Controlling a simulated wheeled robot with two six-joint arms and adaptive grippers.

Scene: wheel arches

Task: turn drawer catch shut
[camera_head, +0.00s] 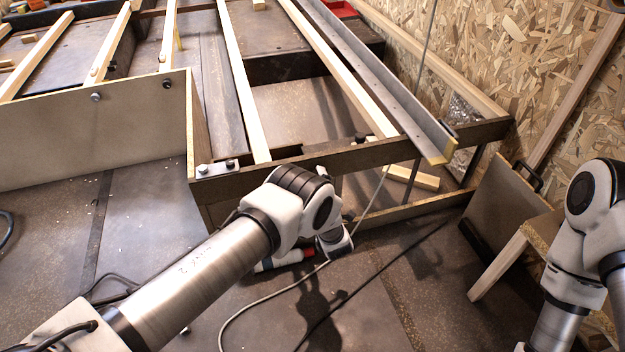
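A small metal fitting with round studs (216,168) sits on the front corner of the wooden frame; it may be the drawer catch, but I cannot tell whether it is turned shut. A pale wooden panel (90,140) with round metal knobs stands to its left. My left arm reaches in from the lower left, its wrist just right of and below the fitting, apart from it in the picture. I cannot make out the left gripper's fingers. My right arm stands at the right edge, and its gripper is out of view.
The wooden frame (375,155) bears long pale slats and a grey metal rail (375,75). A chipboard wall (500,60) closes the right side. A board with a black handle (530,178) leans near my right arm. Cables (260,303) lie on the dark floor.

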